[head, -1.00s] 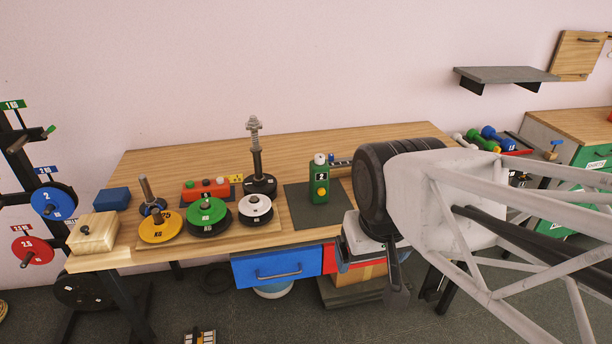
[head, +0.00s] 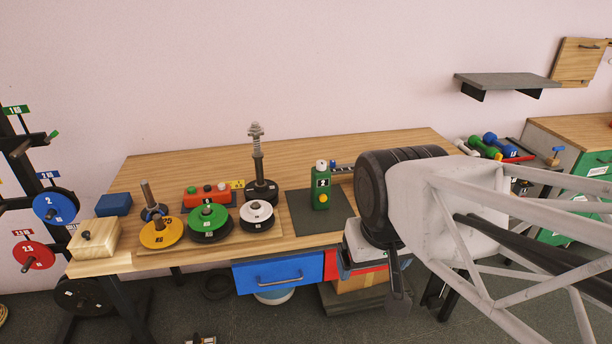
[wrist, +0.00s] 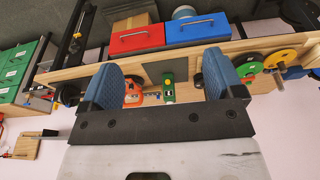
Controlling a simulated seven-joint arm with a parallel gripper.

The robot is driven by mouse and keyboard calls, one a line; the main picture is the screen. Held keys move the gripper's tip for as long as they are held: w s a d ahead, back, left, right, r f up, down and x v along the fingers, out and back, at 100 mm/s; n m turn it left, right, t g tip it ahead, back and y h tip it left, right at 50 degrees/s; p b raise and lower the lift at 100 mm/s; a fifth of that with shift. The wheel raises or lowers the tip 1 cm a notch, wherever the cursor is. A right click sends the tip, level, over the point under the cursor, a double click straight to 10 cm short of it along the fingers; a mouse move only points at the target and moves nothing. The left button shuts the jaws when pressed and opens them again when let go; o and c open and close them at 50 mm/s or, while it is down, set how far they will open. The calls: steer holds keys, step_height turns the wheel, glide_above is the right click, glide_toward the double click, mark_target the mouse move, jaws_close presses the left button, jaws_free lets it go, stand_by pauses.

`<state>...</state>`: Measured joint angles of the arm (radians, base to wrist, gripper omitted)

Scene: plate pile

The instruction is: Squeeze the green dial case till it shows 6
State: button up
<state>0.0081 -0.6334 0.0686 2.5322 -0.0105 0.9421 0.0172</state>
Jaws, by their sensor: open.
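The green dial case (head: 321,190) stands upright on a dark mat (head: 303,221) on the wooden bench. It has a small dark display with a light mark too small to read, a yellow knob low on its front and a white top. In the wrist view the green case (wrist: 168,88) shows between my blue finger pads, beyond them. My gripper (wrist: 160,83) is open, with nothing between the pads. In the head view my gripper (head: 398,290) hangs at the bench's front edge, right of the case and apart from it.
Left of the case are yellow (head: 161,232), green (head: 209,220) and white (head: 256,214) weight plates, a spring-topped post (head: 258,165) and a red button box (head: 207,194). A blue drawer (head: 278,271) sits below the bench. The bench behind is largely clear.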

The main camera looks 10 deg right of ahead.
steer(key=shift+o, duration=0.2)
steer(key=w+d+n+g+h, duration=0.1)
steer(key=w+n+g+h, duration=0.35)
steer(key=w, duration=1.05)
steer(key=n+t+h, duration=0.2)
steer(key=n+h, duration=0.5)
steer(key=n, duration=0.7)
glide_toward(312, 189)
steer(key=d, duration=0.2)
steer(key=shift+s+d+f+y, duration=0.15)
steer(key=shift+s+f+y, duration=0.1)
steer(key=shift+f, duration=0.15)
steer(key=shift+d+f, duration=0.15)
steer(key=shift+d, duration=0.05)
steer(key=shift+x, duration=4.15)
